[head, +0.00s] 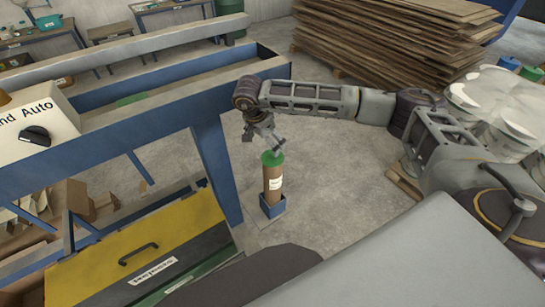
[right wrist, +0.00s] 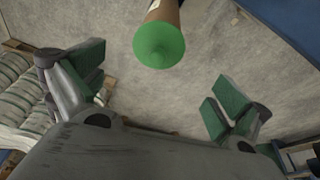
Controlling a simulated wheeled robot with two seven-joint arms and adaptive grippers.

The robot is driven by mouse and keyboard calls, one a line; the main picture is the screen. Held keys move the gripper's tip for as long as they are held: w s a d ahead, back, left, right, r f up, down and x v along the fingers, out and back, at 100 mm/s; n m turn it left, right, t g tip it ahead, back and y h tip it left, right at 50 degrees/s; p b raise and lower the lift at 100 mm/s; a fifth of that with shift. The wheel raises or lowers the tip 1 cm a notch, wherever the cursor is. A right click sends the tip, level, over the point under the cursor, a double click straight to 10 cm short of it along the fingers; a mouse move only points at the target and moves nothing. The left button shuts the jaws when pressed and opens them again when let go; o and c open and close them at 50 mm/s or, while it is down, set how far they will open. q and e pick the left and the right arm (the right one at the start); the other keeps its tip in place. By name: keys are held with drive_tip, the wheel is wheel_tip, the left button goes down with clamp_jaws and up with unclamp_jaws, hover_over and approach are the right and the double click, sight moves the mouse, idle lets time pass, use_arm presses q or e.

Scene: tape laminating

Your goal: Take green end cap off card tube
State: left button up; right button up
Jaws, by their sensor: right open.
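The brown card tube (head: 273,182) stands upright in a small blue holder (head: 273,207) on the concrete floor. A green end cap (head: 272,158) covers its top. My right gripper (head: 265,137) is just above the cap, pointing down. In the right wrist view the green cap (right wrist: 159,44) is at the top middle, with the tube (right wrist: 166,11) behind it. The right gripper (right wrist: 150,98) is open there, its green-padded fingers wide apart and empty. The cap lies beyond the fingertips, not visibly touched. My left gripper is not in view.
A blue machine frame (head: 212,150) stands just left of the tube. A yellow panel (head: 150,245) with a handle is at lower left. Stacked brown boards (head: 390,35) lie at the back, and white wrapped bags (head: 490,105) at the right. Floor around the tube's right side is clear.

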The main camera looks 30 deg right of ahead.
sight(270, 154)
drive_tip(key=shift+x, duration=1.6)
drive_tip(key=shift+d+f+p, duration=0.3)
drive_tip(key=shift+f+p, duration=0.15)
drive_tip(key=shift+f, duration=0.05)
drive_tip(key=p+x, duration=0.1)
drive_tip(key=x, duration=0.2)
drive_tip(key=shift+d+f, duration=0.15)
drive_tip(key=shift+f, duration=0.35)
drive_tip(key=shift+d, duration=0.1)
drive_tip(key=c, duration=0.9)
drive_tip(key=shift+c, duration=0.8)
